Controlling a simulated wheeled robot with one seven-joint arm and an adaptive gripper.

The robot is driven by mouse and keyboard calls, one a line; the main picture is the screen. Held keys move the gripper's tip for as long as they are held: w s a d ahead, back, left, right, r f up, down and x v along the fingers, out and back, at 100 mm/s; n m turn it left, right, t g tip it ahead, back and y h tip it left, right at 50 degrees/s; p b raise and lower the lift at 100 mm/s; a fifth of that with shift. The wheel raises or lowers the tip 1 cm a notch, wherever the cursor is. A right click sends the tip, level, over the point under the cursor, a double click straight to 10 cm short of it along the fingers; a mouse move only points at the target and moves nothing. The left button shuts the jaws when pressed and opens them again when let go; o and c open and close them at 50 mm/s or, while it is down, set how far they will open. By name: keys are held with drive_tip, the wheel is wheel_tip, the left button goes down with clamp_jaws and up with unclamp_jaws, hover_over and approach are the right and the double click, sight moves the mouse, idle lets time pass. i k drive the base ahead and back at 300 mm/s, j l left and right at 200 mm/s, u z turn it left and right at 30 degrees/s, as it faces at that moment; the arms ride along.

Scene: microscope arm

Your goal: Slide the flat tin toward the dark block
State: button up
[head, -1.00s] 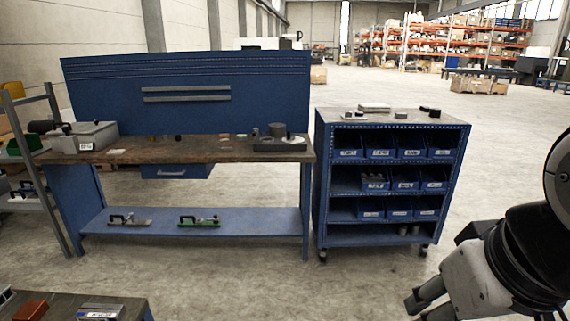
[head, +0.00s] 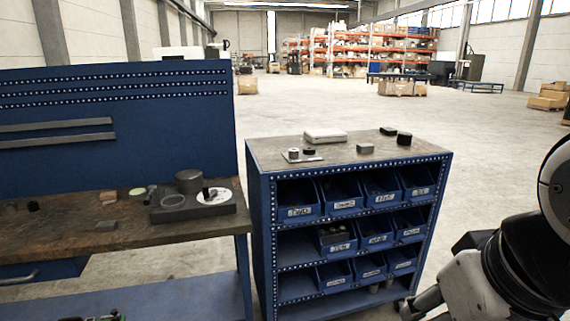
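A pale, flat, rounded box (head: 325,136), which looks like the flat tin, lies at the back of the blue cart's top (head: 275,150). To its right are two dark blocks, one farther back (head: 388,131) and one nearer the right edge (head: 404,139). I cannot tell which is the task's dark block. A clear gap separates the tin from both. My gripper (head: 418,309) is at the bottom right, low beside the cart and well away from the tin. Its fingers look apart and empty, partly cut off by the frame edge.
Blue bins (head: 340,205) fill the cart's shelves. A workbench (head: 130,240) stands left. The floor right of the cart is open.

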sight(319, 137)
drive_tip(key=i+l+z, duration=0.1)
drive_tip(key=i, duration=0.8)
drive_tip(key=i+l+u, duration=0.15)
drive_tip(key=i, duration=0.3)
drive_tip(key=i+l+u, duration=0.1)
drive_tip(key=i, duration=0.3)
drive_tip(key=i+l+u, duration=0.15)
drive_tip(key=i, duration=0.25)
drive_tip(key=i+l+u, duration=0.1)
drive_tip(key=i+l, duration=0.25)
drive_tip(key=i, duration=0.05)
